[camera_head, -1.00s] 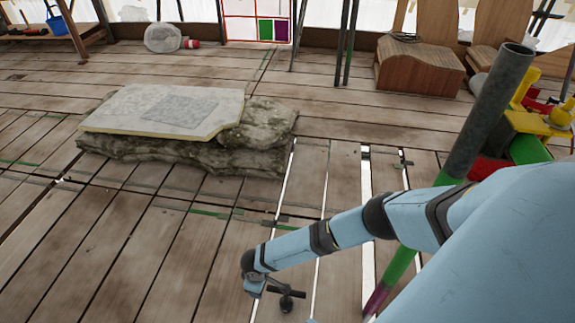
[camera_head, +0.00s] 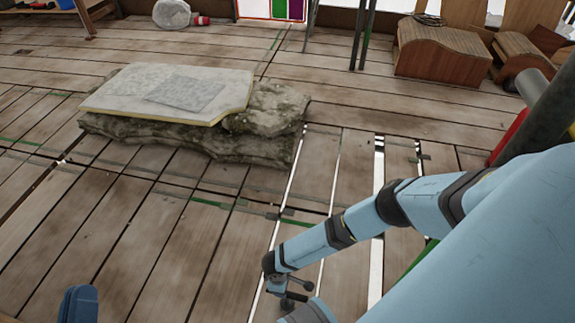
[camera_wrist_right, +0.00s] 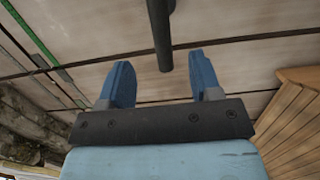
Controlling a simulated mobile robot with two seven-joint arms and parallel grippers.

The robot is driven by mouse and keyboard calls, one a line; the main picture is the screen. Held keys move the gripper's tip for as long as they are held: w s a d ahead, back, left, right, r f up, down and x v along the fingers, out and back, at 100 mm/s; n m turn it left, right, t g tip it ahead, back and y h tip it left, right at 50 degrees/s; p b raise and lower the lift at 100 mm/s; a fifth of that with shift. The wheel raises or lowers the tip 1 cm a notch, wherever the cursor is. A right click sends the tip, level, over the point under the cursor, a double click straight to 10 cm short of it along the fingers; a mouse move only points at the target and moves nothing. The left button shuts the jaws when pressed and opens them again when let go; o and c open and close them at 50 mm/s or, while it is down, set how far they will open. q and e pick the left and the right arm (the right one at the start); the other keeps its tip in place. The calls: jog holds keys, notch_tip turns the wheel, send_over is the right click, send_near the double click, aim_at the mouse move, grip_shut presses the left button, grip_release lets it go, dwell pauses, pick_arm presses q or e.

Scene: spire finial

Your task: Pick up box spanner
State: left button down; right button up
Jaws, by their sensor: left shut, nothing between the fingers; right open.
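A dark T-shaped metal tool (camera_head: 298,285), which looks like the box spanner, shows at the bottom centre of the head view beside the end of my right arm. In the right wrist view a dark round bar (camera_wrist_right: 160,30), likely part of it, comes down from the top edge. Its lower end sits between the fingertips of my right gripper (camera_wrist_right: 160,78), which is open, with a gap on both sides. The rest of the bar is out of frame there. My left gripper (camera_head: 78,303) shows at the bottom left of the head view, shut and empty, well apart from the tool.
A mossy stone block (camera_head: 270,112) with a pale slab (camera_head: 215,82) lies on the plank floor (camera_head: 160,240). Wooden boxes (camera_head: 440,50) stand at the back right. A dark pole (camera_head: 542,115) is partly behind my right arm. The floor at front left is open.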

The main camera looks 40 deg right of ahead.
jog(key=f+b, duration=0.2)
jog(key=f, duration=0.1)
jog(key=f+b, duration=0.2)
jog(key=shift+s+d+f, duration=0.2)
jog(key=shift+s+f, duration=0.05)
notch_tip(320, 180, down, 2)
jog(key=shift+s+d+f+b, duration=0.1)
jog(key=shift+s+d+b, duration=0.05)
jog(key=shift+b, duration=0.9)
jog(key=shift+s+d+f+b, duration=0.1)
jog(key=shift+s+f+b, duration=0.1)
jog(key=shift+f+b, duration=1.1)
jog(key=shift+f, duration=0.05)
pick_arm(q)
notch_tip(320, 180, down, 9)
jog(key=w+m+g, duration=0.2)
jog(key=m, duration=0.1)
jog(key=shift+a+f+g, duration=0.15)
jog(key=shift+a+g, duration=0.1)
jog(key=shift+g, duration=0.05)
pick_arm(e)
jog(key=shift+r, duration=0.1)
pick_arm(q)
jog(key=shift+w, duration=0.1)
pick_arm(e)
jog(key=shift+c, duration=0.2)
grip_shut()
